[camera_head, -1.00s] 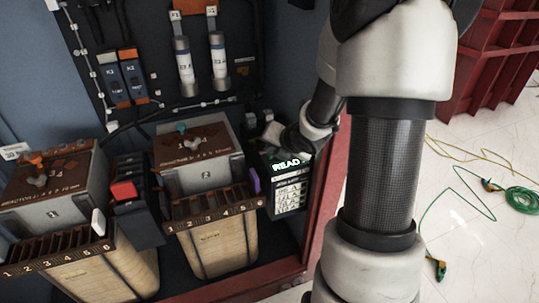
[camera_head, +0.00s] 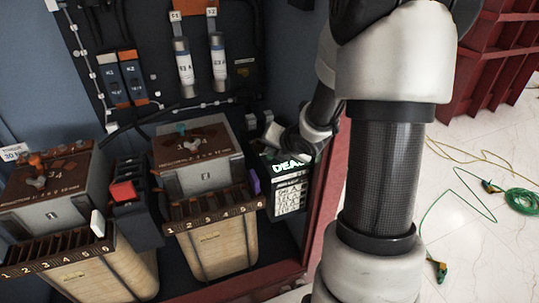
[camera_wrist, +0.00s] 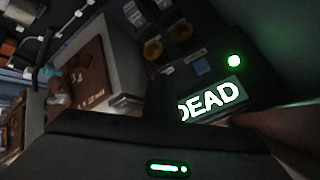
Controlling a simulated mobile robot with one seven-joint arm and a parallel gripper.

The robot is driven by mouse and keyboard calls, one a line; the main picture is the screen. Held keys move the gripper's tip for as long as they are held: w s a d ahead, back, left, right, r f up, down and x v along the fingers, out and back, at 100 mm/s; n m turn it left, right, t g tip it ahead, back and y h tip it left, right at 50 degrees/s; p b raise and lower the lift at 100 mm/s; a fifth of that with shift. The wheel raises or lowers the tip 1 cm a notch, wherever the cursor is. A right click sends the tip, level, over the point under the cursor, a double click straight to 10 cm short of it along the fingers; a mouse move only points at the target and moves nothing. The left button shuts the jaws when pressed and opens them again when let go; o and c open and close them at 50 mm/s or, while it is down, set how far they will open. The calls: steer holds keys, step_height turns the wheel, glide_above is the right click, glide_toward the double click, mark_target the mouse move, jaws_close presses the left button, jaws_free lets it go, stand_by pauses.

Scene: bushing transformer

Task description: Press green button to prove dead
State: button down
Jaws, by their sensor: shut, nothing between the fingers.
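A dark tester unit has a lit display (camera_head: 289,163) with bright letters, partly covered by my arm in the head view. In the wrist view the display (camera_wrist: 210,99) reads "DEAD" in glowing letters. A round green button (camera_wrist: 234,61) glows just above the display there. A dark body with a green light bar fills the bottom of the wrist view.
Two transformer blocks with brown tops, one (camera_head: 198,158) beside the tester and one (camera_head: 48,193) further left, flank a red switch (camera_head: 122,191). The red cabinet edge (camera_head: 327,215) is close to my arm. Green cable (camera_head: 522,200) lies on the floor at right.

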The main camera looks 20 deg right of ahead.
steer(key=shift+r+p, duration=0.45)
steer(key=shift+r, duration=0.25)
step_height(320, 180, up, 5)
steer(key=p, duration=0.4)
stand_by(0.6)
